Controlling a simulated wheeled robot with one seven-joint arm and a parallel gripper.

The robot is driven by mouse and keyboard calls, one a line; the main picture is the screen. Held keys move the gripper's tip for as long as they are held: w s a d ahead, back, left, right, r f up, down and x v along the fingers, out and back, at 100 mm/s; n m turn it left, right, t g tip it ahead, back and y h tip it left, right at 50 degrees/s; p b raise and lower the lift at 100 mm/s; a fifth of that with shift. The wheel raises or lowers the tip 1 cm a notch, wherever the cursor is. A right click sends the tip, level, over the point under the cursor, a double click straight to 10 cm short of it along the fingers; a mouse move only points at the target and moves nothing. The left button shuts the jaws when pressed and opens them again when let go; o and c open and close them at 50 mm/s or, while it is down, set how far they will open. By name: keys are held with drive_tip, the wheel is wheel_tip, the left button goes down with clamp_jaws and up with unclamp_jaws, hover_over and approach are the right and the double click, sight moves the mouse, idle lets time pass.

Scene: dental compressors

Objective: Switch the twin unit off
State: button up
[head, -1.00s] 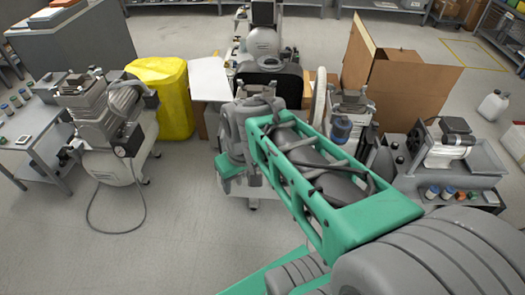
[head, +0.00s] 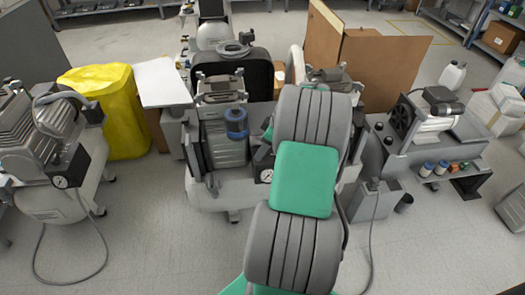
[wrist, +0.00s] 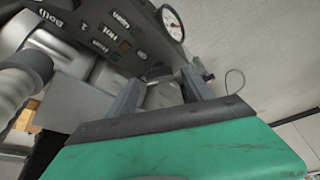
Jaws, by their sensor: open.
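The twin unit (head: 222,145) appears to be the grey compressor in the middle of the head view, with two ribbed pump heads on a pale tank. My arm covers its right part. A round gauge (head: 265,176) shows on its front beside my arm. In the wrist view a dark control panel (wrist: 100,35) with white lettering and small switch-like parts is close by, tilted in the picture, with a white-faced gauge (wrist: 174,23) beside it. My gripper (wrist: 160,93) is open, its two fingers pointing toward the area below the panel. No contact is clear. The head view hides my gripper.
Another compressor (head: 50,150) with a trailing hose stands at the left. A yellow covered bin (head: 110,105) and cardboard (head: 380,70) stand behind. A bench unit with small jars (head: 440,135) is at the right. A grey box (head: 375,199) with a cable stands right of my arm.

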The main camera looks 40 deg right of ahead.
drive_tip(key=shift+w+f, duration=0.15)
drive_tip(key=shift+f, duration=0.1)
drive_tip(key=shift+a, duration=0.1)
drive_tip(key=shift+c, duration=0.6)
clamp_jaws()
